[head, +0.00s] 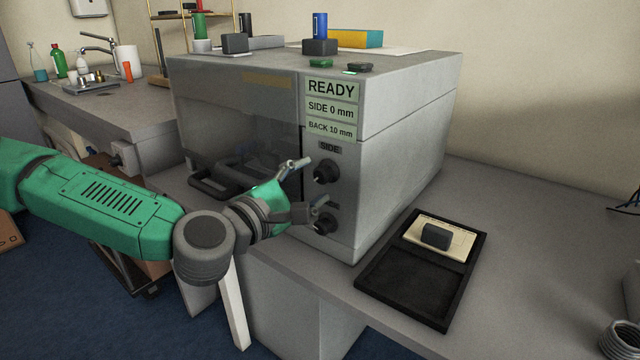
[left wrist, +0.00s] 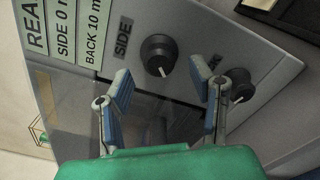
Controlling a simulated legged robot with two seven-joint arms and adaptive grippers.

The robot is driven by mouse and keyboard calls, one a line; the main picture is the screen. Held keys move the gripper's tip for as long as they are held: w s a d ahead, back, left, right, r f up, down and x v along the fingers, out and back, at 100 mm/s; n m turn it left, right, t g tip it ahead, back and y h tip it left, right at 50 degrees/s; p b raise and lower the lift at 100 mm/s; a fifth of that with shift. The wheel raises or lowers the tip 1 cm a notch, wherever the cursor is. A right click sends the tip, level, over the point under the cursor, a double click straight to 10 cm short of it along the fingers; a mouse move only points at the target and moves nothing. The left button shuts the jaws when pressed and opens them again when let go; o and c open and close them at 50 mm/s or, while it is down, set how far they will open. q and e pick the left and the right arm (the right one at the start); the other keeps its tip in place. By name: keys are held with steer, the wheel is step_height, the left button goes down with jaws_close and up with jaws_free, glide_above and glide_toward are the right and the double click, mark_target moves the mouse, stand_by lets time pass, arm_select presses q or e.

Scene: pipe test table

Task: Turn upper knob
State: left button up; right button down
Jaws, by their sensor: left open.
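The upper knob (head: 326,171) is round and black, below the "SIDE" label on the front of the grey machine (head: 400,130). It also shows in the left wrist view (left wrist: 158,54), with a white pointer mark. The lower knob (head: 325,223) sits below it and also shows in the left wrist view (left wrist: 238,86), partly behind a finger. My left gripper (head: 308,184) is open and empty in front of the panel. In the left wrist view its fingers (left wrist: 160,84) stand on either side of the upper knob's line, apart from the knob. My right gripper is out of view.
The machine's display (head: 331,109) reads READY, SIDE 0 mm, BACK 10 mm. A black handle (head: 215,188) juts out left of my gripper. A black tray (head: 385,283) with a dark block (head: 437,236) lies right of the machine. Bottles and blocks stand on the machine's top.

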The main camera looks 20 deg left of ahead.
mark_target(318, 178)
arm_select(q)
steer(key=shift+x, duration=1.7)
steer(key=shift+s, duration=0.1)
jaws_close()
